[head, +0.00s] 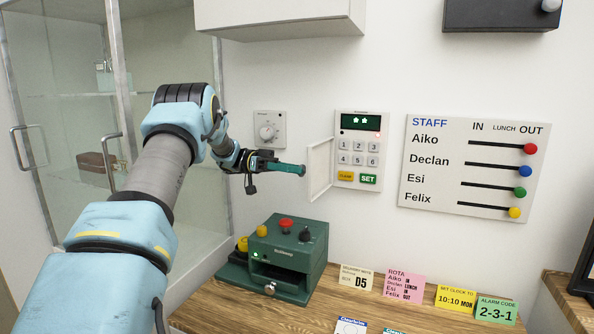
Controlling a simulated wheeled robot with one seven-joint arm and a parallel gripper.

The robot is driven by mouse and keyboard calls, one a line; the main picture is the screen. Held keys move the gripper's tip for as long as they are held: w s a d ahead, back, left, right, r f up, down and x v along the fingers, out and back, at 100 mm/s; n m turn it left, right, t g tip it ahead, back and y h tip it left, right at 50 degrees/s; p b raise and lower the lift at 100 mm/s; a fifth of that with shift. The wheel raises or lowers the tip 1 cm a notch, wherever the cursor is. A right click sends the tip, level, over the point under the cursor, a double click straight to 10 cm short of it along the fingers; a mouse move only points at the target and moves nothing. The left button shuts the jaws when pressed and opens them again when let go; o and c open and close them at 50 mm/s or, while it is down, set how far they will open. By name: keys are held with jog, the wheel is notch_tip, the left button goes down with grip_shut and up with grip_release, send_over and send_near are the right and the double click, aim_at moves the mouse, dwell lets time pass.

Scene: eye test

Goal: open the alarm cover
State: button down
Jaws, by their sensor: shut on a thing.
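The alarm panel (358,150) is on the wall, with a dark display, number keys, a yellow key and a green SET key. Its thin white cover (321,160) stands swung out at the panel's left side, leaving the keys uncovered. My gripper (303,170) reaches in from the left, its teal fingers together at the cover's free edge. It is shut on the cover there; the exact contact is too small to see.
A green machine (285,255) with red and black knobs stands on the wooden counter (200,318) below. The staff board (474,165) hangs at right, a glass cabinet (60,130) stands at left.

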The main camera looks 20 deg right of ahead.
jog(key=shift+d+r, duration=0.1)
jog(key=shift+r, duration=0.05)
jog(key=shift+c, duration=2.2)
grip_release()
jog(key=shift+w, duration=0.1)
jog(key=b+v, duration=0.1)
jog(key=v, duration=0.6)
jog(key=shift+a+b, duration=0.2)
jog(key=shift+b, duration=0.2)
jog(key=shift+w, duration=0.1)
